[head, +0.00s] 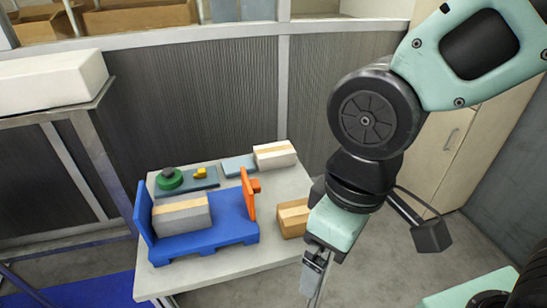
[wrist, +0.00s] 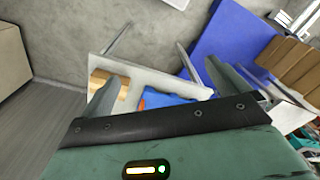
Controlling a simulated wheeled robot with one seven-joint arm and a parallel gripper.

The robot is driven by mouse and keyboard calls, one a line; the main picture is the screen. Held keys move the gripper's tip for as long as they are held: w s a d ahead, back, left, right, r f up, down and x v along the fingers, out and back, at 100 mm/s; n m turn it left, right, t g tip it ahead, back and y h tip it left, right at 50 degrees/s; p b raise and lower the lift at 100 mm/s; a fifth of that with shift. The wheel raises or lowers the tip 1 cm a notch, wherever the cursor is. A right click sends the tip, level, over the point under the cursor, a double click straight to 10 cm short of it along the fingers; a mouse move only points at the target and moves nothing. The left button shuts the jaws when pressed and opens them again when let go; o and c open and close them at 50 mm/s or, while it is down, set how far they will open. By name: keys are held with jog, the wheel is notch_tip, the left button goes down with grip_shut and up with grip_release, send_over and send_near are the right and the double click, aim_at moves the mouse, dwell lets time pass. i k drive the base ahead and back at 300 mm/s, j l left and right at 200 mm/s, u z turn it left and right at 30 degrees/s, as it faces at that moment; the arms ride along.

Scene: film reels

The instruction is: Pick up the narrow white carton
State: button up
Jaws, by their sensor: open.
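The narrow white carton (head: 275,155) lies at the back right of the small table in the head view, with a tan strip along its top. It touches or nearly touches a flat blue-grey piece (head: 239,166) on its left. I cannot make the white carton out in the wrist view. My gripper (head: 315,283) hangs beyond the table's front right side, pointing down, well apart from the carton. In the wrist view my gripper (wrist: 158,75) has its fingers spread, with nothing held between them.
The table (head: 200,274) also holds a blue stand (head: 210,238) with a grey-white carton (head: 182,215), an orange upright piece (head: 248,195), a tan carton (head: 293,219) and a green round piece (head: 169,180). A metal-framed bench (head: 60,112) stands left. Floor (head: 390,260) is clear right of the table.

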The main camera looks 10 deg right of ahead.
aim_at(275, 156)
jog(key=i+l+u, duration=0.1)
jog(key=l, duration=0.45)
jog(key=i+l, duration=0.1)
jog(key=l, duration=0.4)
jog(key=i+l+u, duration=0.15)
jog(key=l, duration=0.4)
jog(key=i+l+u, duration=0.15)
jog(key=l, duration=0.2)
jog(key=i+l+u, duration=0.1)
jog(key=l, duration=0.3)
jog(key=i+l+u, duration=0.15)
jog(key=l, duration=0.25)
jog(key=i+l+u, duration=0.25)
jog(key=i+l, duration=0.7)
jog(key=k+l, duration=0.05)
jog(key=l, duration=0.1)
